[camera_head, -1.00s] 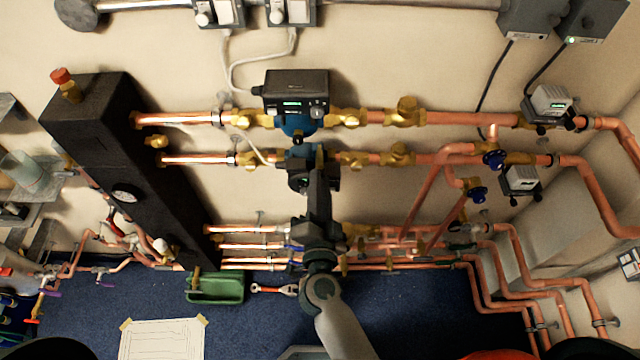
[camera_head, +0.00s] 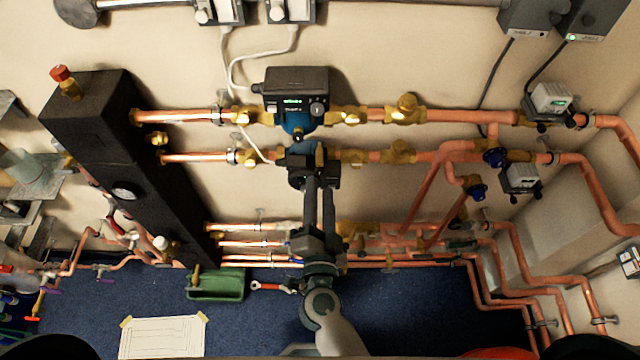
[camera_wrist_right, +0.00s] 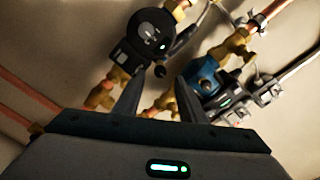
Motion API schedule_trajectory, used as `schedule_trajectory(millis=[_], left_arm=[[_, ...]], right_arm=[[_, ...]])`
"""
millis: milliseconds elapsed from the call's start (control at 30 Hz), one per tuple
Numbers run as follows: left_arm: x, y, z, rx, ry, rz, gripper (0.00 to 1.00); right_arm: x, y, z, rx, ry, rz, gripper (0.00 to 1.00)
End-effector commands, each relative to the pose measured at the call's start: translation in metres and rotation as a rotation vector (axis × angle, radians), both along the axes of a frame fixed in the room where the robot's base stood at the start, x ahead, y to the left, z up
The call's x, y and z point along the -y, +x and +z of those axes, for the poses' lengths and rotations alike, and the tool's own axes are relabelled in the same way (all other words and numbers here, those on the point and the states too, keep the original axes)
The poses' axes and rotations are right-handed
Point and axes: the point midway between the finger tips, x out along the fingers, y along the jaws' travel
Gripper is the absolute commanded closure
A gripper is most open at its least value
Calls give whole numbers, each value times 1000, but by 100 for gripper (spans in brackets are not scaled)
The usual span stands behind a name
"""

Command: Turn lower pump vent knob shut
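The lower pump (camera_head: 300,160) sits on the second copper pipe, with a dark head and a blue body. My right gripper (camera_head: 320,182) reaches up from below and overlaps the pump's front. In the right wrist view a round black pump head (camera_wrist_right: 150,35) with a small green light lies past the fingers. A small dark knob (camera_wrist_right: 160,71) shows in the gap between the fingertips (camera_wrist_right: 160,88). The fingers are apart, with nothing seen held. Whether they touch the knob I cannot tell. My left gripper is not in view.
The upper pump (camera_head: 297,84), with a lit display, sits just above; its blue body (camera_wrist_right: 208,78) also shows in the wrist view. Brass valves (camera_head: 403,150) flank the pumps. Lower copper pipes (camera_head: 250,243) run behind my arm. A green box (camera_head: 215,286) stands on the floor.

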Motion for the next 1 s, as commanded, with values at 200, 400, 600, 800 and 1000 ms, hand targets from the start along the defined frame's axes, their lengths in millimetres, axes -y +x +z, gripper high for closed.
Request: schedule_trajectory(millis=[200, 400, 600, 800, 1000], left_arm=[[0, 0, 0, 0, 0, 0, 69], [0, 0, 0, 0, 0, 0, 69], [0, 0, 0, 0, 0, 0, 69], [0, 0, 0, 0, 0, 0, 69], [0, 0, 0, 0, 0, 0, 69]], right_arm=[[0, -31, -1, -3, -2, 0, 63], [1, -44, -1, -1, -1, -1, 63], [0, -44, 0, -1, -1, -1, 63], [0, -44, 0, -1, -1, -1, 63], [0, -44, -2, -1, -3, 1, 63]])
